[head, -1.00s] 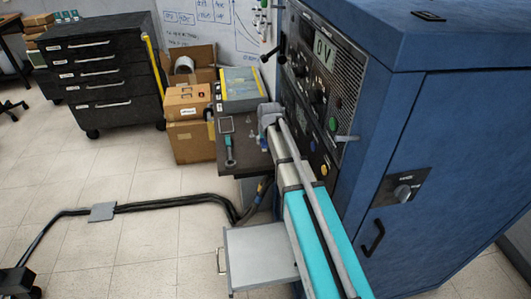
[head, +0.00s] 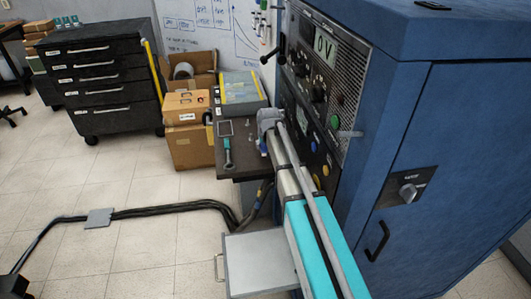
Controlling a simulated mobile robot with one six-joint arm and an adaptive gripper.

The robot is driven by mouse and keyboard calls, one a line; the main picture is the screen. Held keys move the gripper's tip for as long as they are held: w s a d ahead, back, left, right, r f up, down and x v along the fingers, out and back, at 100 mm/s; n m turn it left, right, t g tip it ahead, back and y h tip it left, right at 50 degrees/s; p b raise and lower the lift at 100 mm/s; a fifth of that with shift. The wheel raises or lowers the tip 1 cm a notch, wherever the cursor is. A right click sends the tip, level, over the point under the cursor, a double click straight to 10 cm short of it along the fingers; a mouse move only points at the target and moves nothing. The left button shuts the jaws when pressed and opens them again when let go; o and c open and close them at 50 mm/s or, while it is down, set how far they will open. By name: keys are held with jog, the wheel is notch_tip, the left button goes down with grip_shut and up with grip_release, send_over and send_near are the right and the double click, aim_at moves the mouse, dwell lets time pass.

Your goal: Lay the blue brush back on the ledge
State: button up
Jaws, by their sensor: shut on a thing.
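I cannot make out the blue brush in the head view. A whiteboard (head: 195,33) with writing and a graph hangs on the back wall. Its lower edge is mostly hidden behind boxes and the cabinet, and I cannot make out a ledge on it. My arm, grey and turquoise, reaches up from the bottom along the blue cabinet's front. My gripper does not show, so neither its fingers nor anything held in them can be seen.
A tall blue cabinet (head: 445,130) with a display fills the right. A dark bench (head: 235,172) bears a yellow-and-grey case (head: 240,87) and a teal-handled tool (head: 227,152). Cardboard boxes (head: 190,148) and a black drawer unit (head: 100,80) stand left. Cables (head: 165,206) cross the floor.

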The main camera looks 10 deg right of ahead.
aim_at(265, 150)
jog(key=shift+f+b, duration=1.25)
jog(key=shift+f, duration=0.3)
jog(key=shift+f, duration=0.2)
jog(key=o, duration=1)
jog(key=shift+r, duration=0.1)
jog(key=shift+r, duration=0.1)
jog(key=p+v, duration=1.1)
jog(key=v, duration=0.1)
jog(key=shift+r, duration=0.1)
